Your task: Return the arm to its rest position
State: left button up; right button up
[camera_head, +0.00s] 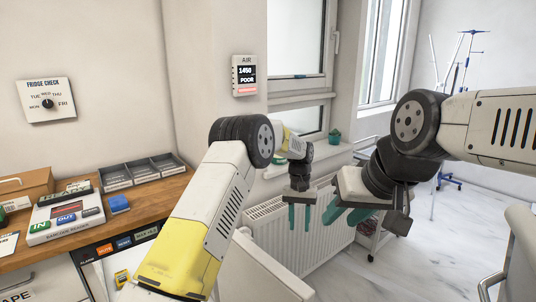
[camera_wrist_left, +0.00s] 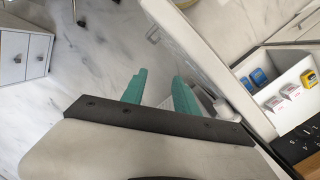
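My left arm (camera_head: 205,215), white and yellow, reaches forward in the head view. My left gripper (camera_head: 299,217) hangs with its teal fingers pointing down in front of the radiator. In the left wrist view the two fingers of the left gripper (camera_wrist_left: 160,88) stand apart with only floor between them. My right arm (camera_head: 495,125) comes in from the right. My right gripper (camera_head: 347,214) sits just right of the left one in the picture, its teal fingers apart and empty.
A wooden counter (camera_head: 155,204) at the left carries a barcode reader (camera_head: 65,217), a grey divided tray (camera_head: 145,170) and a blue block (camera_head: 119,203). A radiator (camera_head: 325,246) stands under the window. A trolley (camera_head: 374,237) is behind my right gripper. A pale chair (camera_head: 520,250) stands at the right.

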pick_arm(q)
jog(key=s+a+r+t+h, duration=0.1)
jog(key=s+a+r, duration=0.35)
jog(key=r, duration=0.35)
jog(key=s+a+r+n+t, duration=0.1)
jog(key=s+a+r+t, duration=0.15)
jog(key=a+r, duration=0.45)
jog(key=s+a+r+t+h, duration=0.1)
jog(key=s+a+r, duration=0.35)
jog(key=r, duration=0.45)
jog(key=s+a+t, duration=0.1)
jog(key=s+a, duration=0.2)
jog(key=s, duration=0.3)
jog(key=s+a+n+t, duration=0.1)
jog(key=s+a, duration=0.2)
jog(key=s, duration=0.4)
jog(key=s+a+r+t, duration=0.1)
jog(key=s+a+t, duration=0.1)
jog(key=s, duration=0.5)
jog(key=shift+a+n, duration=0.4)
jog(key=shift+a, duration=0.3)
jog(key=shift+s+a+r, duration=0.1)
jog(key=shift+s, duration=0.05)
